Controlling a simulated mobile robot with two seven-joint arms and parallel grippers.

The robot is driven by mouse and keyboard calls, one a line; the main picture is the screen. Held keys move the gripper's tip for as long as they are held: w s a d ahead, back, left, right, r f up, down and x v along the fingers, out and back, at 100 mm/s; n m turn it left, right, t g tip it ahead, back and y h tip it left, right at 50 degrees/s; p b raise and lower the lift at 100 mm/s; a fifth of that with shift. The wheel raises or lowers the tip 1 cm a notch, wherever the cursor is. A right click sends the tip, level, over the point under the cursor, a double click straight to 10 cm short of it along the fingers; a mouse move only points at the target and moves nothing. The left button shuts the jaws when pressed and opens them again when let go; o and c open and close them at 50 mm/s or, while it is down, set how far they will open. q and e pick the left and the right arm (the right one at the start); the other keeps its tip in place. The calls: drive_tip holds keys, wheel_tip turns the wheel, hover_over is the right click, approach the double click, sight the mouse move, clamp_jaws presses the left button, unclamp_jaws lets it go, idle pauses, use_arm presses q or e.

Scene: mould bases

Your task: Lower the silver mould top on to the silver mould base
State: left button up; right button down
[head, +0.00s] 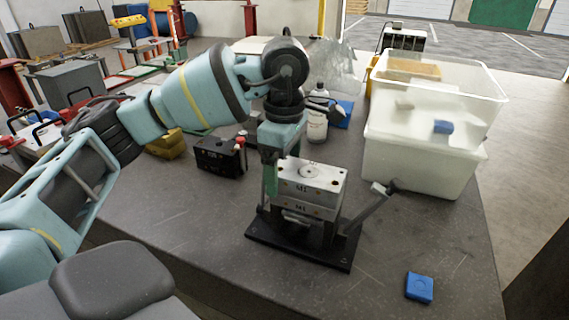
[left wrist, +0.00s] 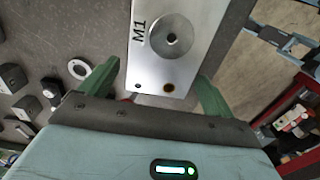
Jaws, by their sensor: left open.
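The silver mould top (head: 322,176), marked M1 with a round hole in its upper face, sits over the silver mould base (head: 300,207), also marked M1. They look stacked, with no clear gap showing. Both are on a black stand (head: 290,244). My left gripper (head: 281,168) is at the left end of the mould top, pointing down. In the left wrist view the mould top (left wrist: 160,75) lies between the open green fingers of the left gripper (left wrist: 158,72), with space beside each finger. My right gripper is not in view.
The stand's lever (head: 368,206) sticks out to the right. A blue block (head: 419,287) lies at front right. Frosted bins (head: 420,165) stand at back right, a white bottle (head: 317,125) and black box (head: 219,158) behind. The table front left is clear.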

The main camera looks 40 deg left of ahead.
use_arm(q)
drive_tip(key=shift+r, duration=0.4)
wheel_tip(320, 180, up, 7)
drive_tip(key=shift+f+p, duration=0.2)
drive_tip(key=shift+p, duration=0.1)
drive_tip(key=shift+r, duration=0.35)
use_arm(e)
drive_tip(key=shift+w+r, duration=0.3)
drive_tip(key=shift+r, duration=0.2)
use_arm(q)
drive_tip(key=shift+f, duration=0.1)
